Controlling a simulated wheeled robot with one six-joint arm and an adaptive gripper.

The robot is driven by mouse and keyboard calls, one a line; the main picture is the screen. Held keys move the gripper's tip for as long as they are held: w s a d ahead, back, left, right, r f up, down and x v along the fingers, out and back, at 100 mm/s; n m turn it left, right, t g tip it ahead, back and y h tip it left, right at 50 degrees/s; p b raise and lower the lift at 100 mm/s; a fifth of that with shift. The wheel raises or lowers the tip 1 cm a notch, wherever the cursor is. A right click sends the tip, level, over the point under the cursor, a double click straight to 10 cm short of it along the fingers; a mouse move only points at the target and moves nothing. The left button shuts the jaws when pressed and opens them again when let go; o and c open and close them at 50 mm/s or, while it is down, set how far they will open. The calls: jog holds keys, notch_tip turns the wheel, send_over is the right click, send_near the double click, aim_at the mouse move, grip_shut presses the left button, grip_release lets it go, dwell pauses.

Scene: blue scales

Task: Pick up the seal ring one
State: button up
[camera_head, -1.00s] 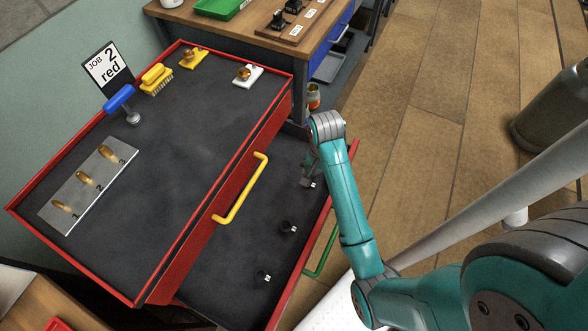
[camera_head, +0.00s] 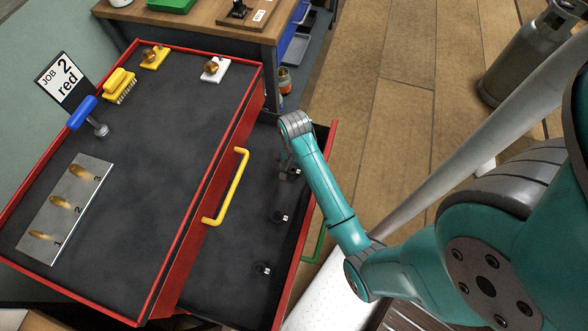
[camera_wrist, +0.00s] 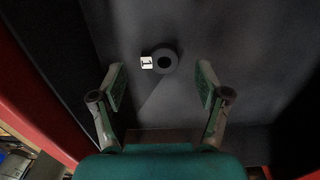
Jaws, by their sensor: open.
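Seal ring one (camera_wrist: 165,61) is a small dark ring beside a white tag (camera_wrist: 147,62) that appears to read 1, on the dark drawer floor in the wrist view. My gripper (camera_wrist: 160,88) is open and empty. Its two fingers stand apart, with the ring beyond the tips and roughly midway between them. In the head view, my gripper (camera_head: 285,160) reaches down into the open lower drawer (camera_head: 240,262), close to the farthest ring and tag, partly hidden by my arm.
Two more dark rings with tags, one mid-drawer (camera_head: 279,216) and one nearer (camera_head: 262,268), lie in the drawer. A numbered plate (camera_head: 62,225) lies on the cabinet top.

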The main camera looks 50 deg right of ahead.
jog(key=shift+f, duration=1.15)
jog(key=c, duration=0.9)
jog(key=shift+r, duration=0.1)
